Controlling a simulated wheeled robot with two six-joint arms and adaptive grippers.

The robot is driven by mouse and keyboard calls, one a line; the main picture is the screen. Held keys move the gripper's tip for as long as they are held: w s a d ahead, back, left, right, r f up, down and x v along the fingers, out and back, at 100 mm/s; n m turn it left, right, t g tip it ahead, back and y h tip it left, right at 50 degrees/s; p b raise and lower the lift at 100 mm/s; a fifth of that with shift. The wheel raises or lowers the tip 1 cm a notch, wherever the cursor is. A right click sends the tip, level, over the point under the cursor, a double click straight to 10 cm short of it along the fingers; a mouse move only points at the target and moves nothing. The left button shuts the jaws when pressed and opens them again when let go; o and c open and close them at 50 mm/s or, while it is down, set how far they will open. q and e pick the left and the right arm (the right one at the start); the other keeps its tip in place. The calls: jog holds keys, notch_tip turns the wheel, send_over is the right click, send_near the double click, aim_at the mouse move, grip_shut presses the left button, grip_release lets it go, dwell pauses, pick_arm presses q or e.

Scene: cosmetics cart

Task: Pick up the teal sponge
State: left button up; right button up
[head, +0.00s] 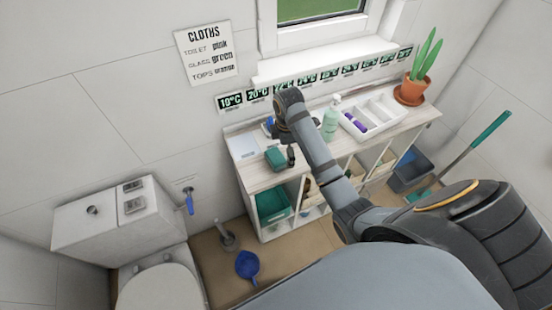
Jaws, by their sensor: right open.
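The teal sponge (275,158) lies on the pale wooden top of the cart (256,182), near its left front part. My right arm comes in from the right and bends down over the cart. My right gripper (290,155) is small and dark in the head view, just to the right of the sponge. It is open, and no object shows in it. I cannot tell whether a fingertip touches the sponge. The forearm hides part of the cart top behind it. My left gripper is not in view.
A pale green bottle (331,120), a white divided tray (378,112) and a potted plant (411,92) stand right of the sponge. A white sheet-like item (243,145) lies to its left. Lower shelves hold bins, including a teal one (272,205). A toilet (160,285) stands left.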

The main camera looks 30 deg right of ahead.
aim_at(281, 153)
jog(key=w+r+n, duration=0.3)
jog(key=shift+w+d+r+g, duration=0.25)
jog(key=shift+d+r+g, duration=0.05)
jog(key=shift+r+g, duration=0.1)
notch_tip(281, 153, down, 3)
jog(key=b, duration=0.3)
jog(key=shift+s, duration=0.1)
jog(key=shift+f, duration=1.2)
jog(key=shift+f+p, duration=0.1)
jog(key=shift+p, duration=0.3)
notch_tip(281, 153, down, 4)
jog(key=shift+a+p, duration=0.1)
jog(key=shift+p, duration=0.6)
jog(key=shift+f, duration=0.5)
jog(key=c, duration=0.9)
jog(key=shift+r, duration=0.15)
